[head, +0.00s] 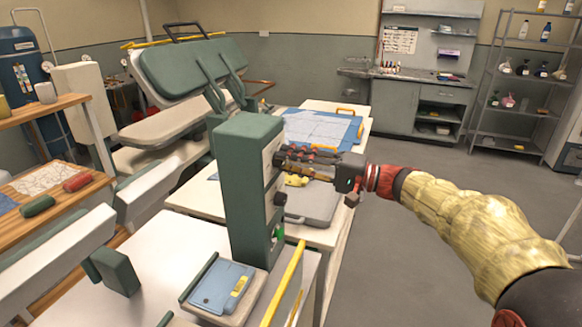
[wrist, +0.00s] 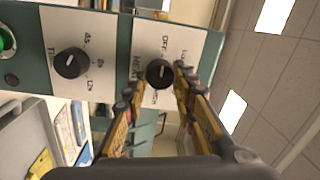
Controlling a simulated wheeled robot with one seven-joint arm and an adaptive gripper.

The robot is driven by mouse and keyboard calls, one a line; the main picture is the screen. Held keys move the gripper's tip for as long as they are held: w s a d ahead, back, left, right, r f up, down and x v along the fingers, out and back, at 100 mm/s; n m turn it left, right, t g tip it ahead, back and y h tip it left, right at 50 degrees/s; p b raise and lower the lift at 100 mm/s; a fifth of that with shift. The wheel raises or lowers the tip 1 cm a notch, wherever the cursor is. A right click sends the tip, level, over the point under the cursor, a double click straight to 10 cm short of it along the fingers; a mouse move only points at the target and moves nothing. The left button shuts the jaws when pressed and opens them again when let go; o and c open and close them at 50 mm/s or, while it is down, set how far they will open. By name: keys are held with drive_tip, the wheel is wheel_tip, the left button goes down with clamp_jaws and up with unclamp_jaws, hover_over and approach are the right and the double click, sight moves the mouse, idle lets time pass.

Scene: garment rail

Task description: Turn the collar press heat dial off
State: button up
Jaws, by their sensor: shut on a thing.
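The heat dial (wrist: 160,73) is a round black knob on a white plate with OFF and HEAT lettering in the wrist view. Its pointer setting is hard to read. My gripper (wrist: 157,80) has its two orange-and-black fingers on either side of this dial, shut on it. In the head view my gripper (head: 281,159) reaches from the right to the upper face of the green control box (head: 240,180), and its fingers hide the heat dial there.
A second black dial (wrist: 71,62), the timer, and a green button (wrist: 5,41) sit on the same panel. The collar press (head: 190,65) stands behind the box. A yellow rail (head: 284,285) runs in front. Floor at right is clear.

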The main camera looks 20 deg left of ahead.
drive_tip(key=shift+f, duration=0.15)
drive_tip(key=o, duration=1.1)
drive_tip(key=shift+o, duration=0.3)
drive_tip(key=d, duration=1.2)
drive_tip(key=shift+s+f, duration=0.25)
drive_tip(key=shift+s, duration=0.05)
